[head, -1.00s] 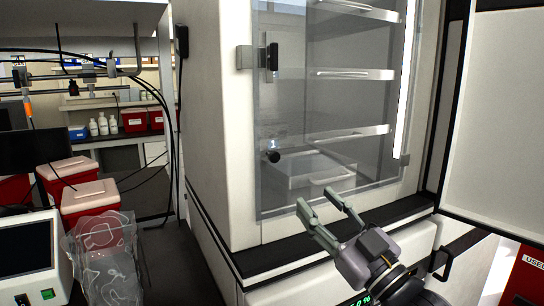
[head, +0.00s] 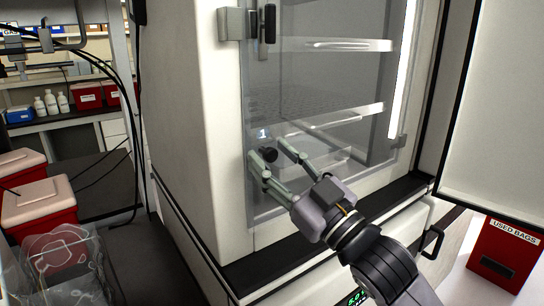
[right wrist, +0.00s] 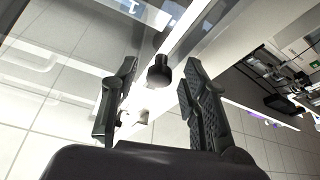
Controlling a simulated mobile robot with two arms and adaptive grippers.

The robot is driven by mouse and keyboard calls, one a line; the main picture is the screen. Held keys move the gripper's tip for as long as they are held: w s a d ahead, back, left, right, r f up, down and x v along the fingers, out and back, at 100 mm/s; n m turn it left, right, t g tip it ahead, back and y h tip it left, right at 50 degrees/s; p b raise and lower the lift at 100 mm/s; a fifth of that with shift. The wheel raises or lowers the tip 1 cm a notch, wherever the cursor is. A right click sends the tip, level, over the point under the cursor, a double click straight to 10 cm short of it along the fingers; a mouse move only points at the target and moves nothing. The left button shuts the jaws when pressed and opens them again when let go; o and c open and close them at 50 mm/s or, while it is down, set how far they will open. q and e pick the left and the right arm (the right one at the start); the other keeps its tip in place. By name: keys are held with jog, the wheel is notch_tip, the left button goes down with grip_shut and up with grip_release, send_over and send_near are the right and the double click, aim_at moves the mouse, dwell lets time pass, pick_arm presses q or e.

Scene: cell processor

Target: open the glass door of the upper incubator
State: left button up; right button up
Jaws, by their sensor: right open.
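The upper incubator (head: 195,120) stands in the middle of the head view. Its glass door (head: 262,100) is closed, with a black latch (head: 269,24) high on its left edge. My left gripper is not in view.
The white outer door (head: 495,110) stands open on the right. A black ledge (head: 260,272) runs below the glass. Red containers (head: 38,208) and a clear bag (head: 58,255) sit on the left bench. A red used-bags bin (head: 505,255) is at lower right.

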jog(key=shift+s+d, duration=0.1)
jog(key=shift+c, duration=0.6)
jog(key=c, duration=0.4)
grip_shut()
